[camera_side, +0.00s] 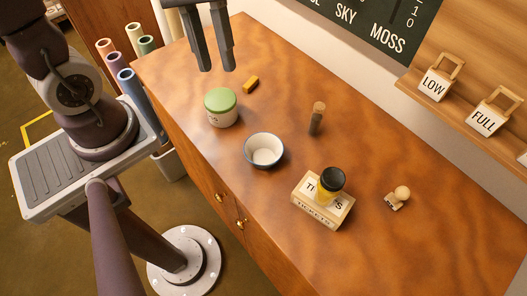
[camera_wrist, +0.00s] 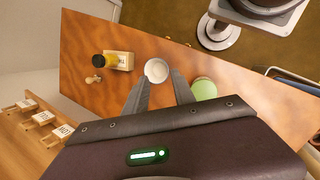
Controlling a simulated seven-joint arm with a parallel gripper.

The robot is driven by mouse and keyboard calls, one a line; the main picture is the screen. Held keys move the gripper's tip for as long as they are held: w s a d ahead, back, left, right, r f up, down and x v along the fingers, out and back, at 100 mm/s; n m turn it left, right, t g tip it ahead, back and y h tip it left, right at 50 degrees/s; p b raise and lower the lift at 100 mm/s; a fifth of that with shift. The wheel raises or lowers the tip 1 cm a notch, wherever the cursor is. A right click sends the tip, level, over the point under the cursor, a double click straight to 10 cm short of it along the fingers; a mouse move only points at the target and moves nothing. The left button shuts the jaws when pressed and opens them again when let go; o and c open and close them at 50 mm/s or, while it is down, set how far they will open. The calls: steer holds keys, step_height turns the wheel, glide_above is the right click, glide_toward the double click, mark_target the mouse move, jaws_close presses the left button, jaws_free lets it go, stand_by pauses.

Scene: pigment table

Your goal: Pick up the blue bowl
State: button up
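The bowl (camera_side: 264,155) stands upright on the wooden table. It has a dark bluish rim and a pale inside that looks empty. My gripper (camera_side: 216,69) hangs above the table, up and to the left of the bowl in the side view. Its two fingers are apart with nothing between them. In the wrist view the bowl (camera_wrist: 156,69) appears between the fingertips, but the gripper is well clear of it and not touching it.
A small brown cylinder (camera_side: 317,118) stands to the right. A box (camera_side: 311,208) bears a black-capped yellow bottle (camera_side: 330,184); a stamp (camera_side: 398,198) lies beyond. The table's right end is clear.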

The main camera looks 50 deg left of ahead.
steer(key=w+f+n+g+h, duration=0.3)
steer(key=w+f+n+h, duration=0.1)
steer(key=w+f+n, duration=0.15)
steer(key=n+t+h, duration=0.1)
steer(key=n+h, duration=0.4)
steer(key=n, duration=0.3)
glide_toward(276, 137)
steer(key=shift+s+d, duration=0.2)
steer(key=shift+d, duration=0.35)
steer(key=shift+s+d, duration=0.25)
steer(key=shift+d, duration=0.25)
steer(key=shift+t, duration=0.3)
steer(key=x, duration=0.7)
steer(key=shift+w+f, duration=0.1)
steer(key=shift+f, duration=0.2)
steer(key=shift+d, duration=0.1)
jaws_close()
